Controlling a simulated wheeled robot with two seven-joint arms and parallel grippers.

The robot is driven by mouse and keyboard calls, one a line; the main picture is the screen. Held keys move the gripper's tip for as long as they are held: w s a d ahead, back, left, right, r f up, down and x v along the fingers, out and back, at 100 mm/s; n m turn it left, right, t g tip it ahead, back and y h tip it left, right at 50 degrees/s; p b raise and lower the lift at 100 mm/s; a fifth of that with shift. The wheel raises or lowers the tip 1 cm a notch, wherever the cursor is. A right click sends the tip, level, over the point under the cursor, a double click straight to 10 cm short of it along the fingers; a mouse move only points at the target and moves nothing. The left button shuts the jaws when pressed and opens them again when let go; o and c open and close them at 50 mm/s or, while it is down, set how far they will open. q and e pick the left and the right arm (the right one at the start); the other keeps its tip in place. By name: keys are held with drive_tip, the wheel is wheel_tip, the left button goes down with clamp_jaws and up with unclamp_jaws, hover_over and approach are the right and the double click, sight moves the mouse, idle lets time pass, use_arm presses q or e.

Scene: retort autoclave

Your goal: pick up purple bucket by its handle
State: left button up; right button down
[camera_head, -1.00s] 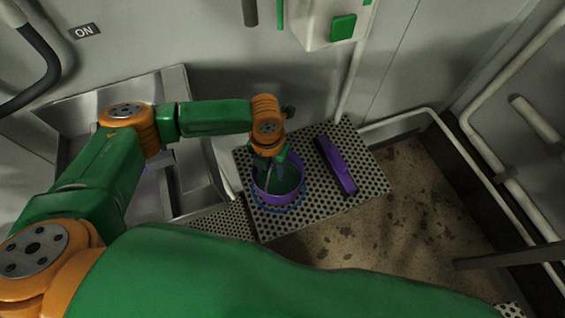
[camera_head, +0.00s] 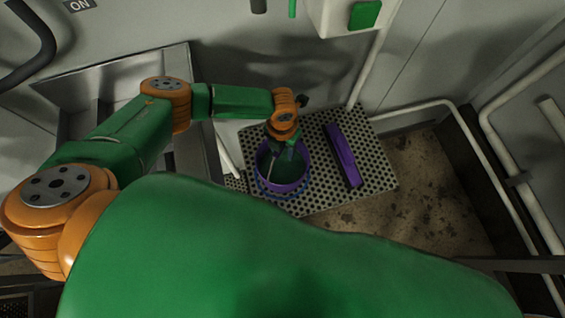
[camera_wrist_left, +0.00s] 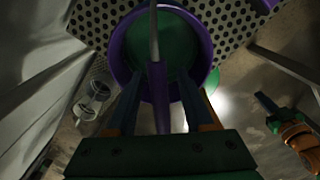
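The purple bucket (camera_head: 300,180) stands upright on a perforated metal platform, with a green inside and a blue ring around its lower part. My left gripper (camera_head: 282,150) reaches down over the bucket's mouth. In the left wrist view the bucket (camera_wrist_left: 207,50) lies straight ahead. Its thin grey handle (camera_wrist_left: 154,35) with a dark grip (camera_wrist_left: 159,95) runs between the two fingers of my left gripper (camera_wrist_left: 158,92), which are spread apart. Whether either finger touches the handle cannot be told.
A purple bar-shaped object (camera_head: 341,155) lies on the perforated platform (camera_head: 383,180), right of the bucket. A metal sink (camera_head: 120,80) is at the left. A white pipe rail (camera_head: 420,108) and speckled floor (camera_head: 425,190) are to the right.

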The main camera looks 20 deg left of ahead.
use_arm(q)
drive_tip(key=c, duration=0.7)
clamp_jaws()
drive_tip(key=shift+r, duration=0.15)
idle(0.3)
